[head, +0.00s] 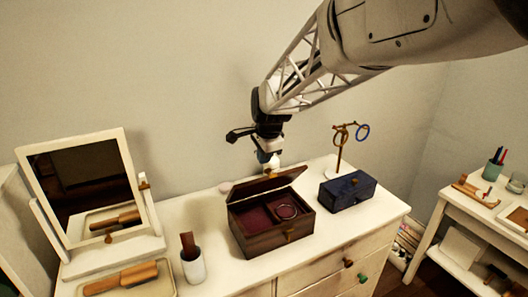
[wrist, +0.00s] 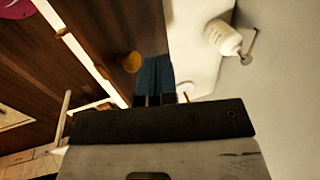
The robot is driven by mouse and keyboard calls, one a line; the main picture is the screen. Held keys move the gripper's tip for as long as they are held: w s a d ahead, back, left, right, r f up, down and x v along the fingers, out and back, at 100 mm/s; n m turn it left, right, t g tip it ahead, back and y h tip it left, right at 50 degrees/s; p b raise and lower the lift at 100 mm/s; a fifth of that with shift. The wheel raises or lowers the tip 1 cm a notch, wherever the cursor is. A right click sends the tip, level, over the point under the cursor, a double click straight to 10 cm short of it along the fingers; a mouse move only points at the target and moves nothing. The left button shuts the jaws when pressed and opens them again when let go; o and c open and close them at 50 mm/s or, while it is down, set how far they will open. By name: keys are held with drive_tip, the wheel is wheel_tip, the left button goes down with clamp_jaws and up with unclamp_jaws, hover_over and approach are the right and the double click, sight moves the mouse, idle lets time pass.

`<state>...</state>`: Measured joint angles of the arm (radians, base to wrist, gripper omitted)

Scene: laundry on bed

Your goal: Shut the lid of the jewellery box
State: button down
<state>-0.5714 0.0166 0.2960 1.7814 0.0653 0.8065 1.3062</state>
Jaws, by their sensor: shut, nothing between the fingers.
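The jewellery box (head: 262,236) is dark brown wood and stands on the white dresser. My gripper (head: 270,163) is shut and empty, pointing down just above and behind the lid's raised edge. In the wrist view my gripper's blue fingers (wrist: 155,65) are together, close beside a round brass knob (wrist: 130,62) on dark wood, seemingly the lid (wrist: 100,25). I cannot tell whether they touch it.
A dark blue box (head: 347,193) and a stand with rings (head: 340,150) are to the right. A white cup with a brown handle (head: 192,262), a tray with a brush (head: 122,280) and a mirror (head: 82,183) are to the left.

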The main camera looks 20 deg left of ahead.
sight(273, 177)
drive_tip(key=shift+s+d+f+t+y, duration=0.35)
drive_tip(key=shift+s+d+t+y, duration=0.15)
drive_tip(key=shift+s+d, duration=0.25)
drive_tip(key=shift+s+d+f+t+y, duration=0.3)
drive_tip(key=shift+s+d+t+y, duration=0.15)
drive_tip(key=shift+s+d, duration=0.25)
drive_tip(key=shift+s+d+f+t+y, duration=0.65)
drive_tip(key=shift+s+d+f+t, duration=0.1)
drive_tip(key=shift+s+d+f, duration=0.85)
drive_tip(key=shift+f, duration=0.7)
drive_tip(key=shift+s+d+f, duration=0.8)
drive_tip(key=shift+f, duration=0.65)
drive_tip(key=shift+s+d+f, duration=0.75)
drive_tip(key=shift+f, duration=0.7)
drive_tip(key=s+d+r, duration=0.3)
drive_tip(key=s+d, duration=0.3)
drive_tip(key=shift+s+d, duration=0.35)
drive_tip(key=shift+s, duration=0.05)
